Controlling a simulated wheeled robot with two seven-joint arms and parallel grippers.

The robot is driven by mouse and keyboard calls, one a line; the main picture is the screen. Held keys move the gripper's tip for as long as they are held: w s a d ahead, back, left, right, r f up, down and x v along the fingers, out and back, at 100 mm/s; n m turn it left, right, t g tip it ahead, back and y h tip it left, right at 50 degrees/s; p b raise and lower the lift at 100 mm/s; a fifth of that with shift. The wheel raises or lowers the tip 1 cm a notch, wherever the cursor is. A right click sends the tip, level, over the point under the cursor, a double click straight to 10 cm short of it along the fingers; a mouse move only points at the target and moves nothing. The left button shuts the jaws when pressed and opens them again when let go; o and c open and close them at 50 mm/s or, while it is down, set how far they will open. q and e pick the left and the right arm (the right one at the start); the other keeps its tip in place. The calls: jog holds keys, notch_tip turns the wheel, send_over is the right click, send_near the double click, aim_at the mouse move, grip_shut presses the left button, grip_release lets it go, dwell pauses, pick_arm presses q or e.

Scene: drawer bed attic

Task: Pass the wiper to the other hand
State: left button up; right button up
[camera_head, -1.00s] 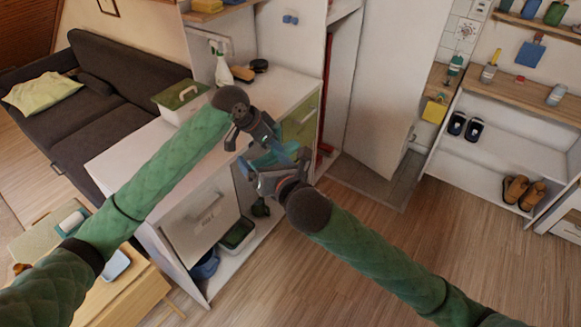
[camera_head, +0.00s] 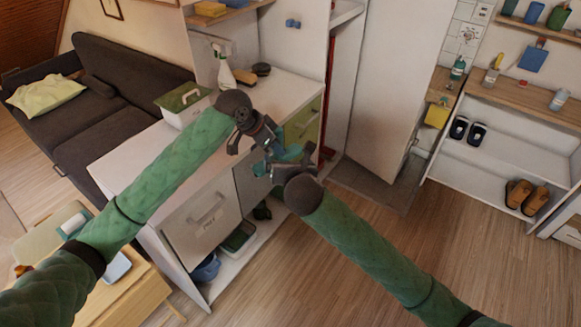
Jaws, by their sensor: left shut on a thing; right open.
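The wiper (camera_head: 290,154), a teal-blue piece, shows between my two grippers in front of the white cabinet. Its outline is partly covered by the fingers. My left gripper (camera_head: 268,148) reaches in from the upper left and is shut on the wiper. My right gripper (camera_head: 290,167) comes from the lower right, with its fingers open close around or beside the wiper. I cannot tell whether they touch it.
A white cabinet (camera_head: 128,163) stands behind my grippers, with a spray bottle (camera_head: 224,70) and a green-lidded box (camera_head: 184,104) on top. A dark sofa (camera_head: 110,75) is at the left. Wooden floor (camera_head: 400,240) lies clear at the right.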

jog(key=x, duration=0.5)
jog(key=shift+w, duration=0.1)
jog(key=c, duration=1.8)
pick_arm(q)
jog(key=o, duration=1)
pick_arm(e)
jog(key=shift+d, duration=0.1)
grip_shut()
jog(key=shift+w, duration=0.1)
